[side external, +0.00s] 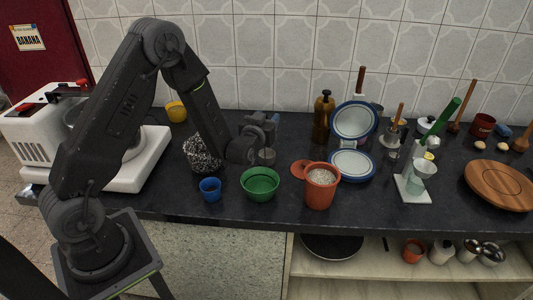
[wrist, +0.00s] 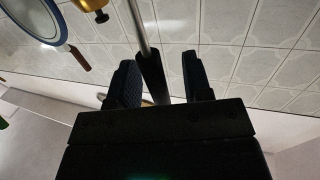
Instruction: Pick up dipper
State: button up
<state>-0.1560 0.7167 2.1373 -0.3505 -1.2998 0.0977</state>
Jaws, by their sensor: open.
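A slim metal rod with a dark grip (wrist: 152,75), which looks like the dipper's handle, runs between the fingers of my gripper (wrist: 160,85) in the wrist view. The fingers stand apart on either side of it, with gaps visible near the tips. In the side view my gripper (side external: 268,125) is above the back half of the counter, behind the green bowl. A small greyish cup-like shape (side external: 267,155) shows just below it; whether it is the dipper's cup I cannot tell.
A green bowl (side external: 260,184), a blue cup (side external: 210,189) and a terracotta pot (side external: 320,187) stand along the front. An amber bottle (side external: 323,117) and blue-rimmed plates (side external: 352,165) are close on the right. A dark speckled object (side external: 202,155) is left of the gripper.

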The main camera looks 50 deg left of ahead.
jog(key=shift+w+a, duration=0.15)
jog(key=shift+w, duration=0.05)
grip_shut()
dwell(0.3)
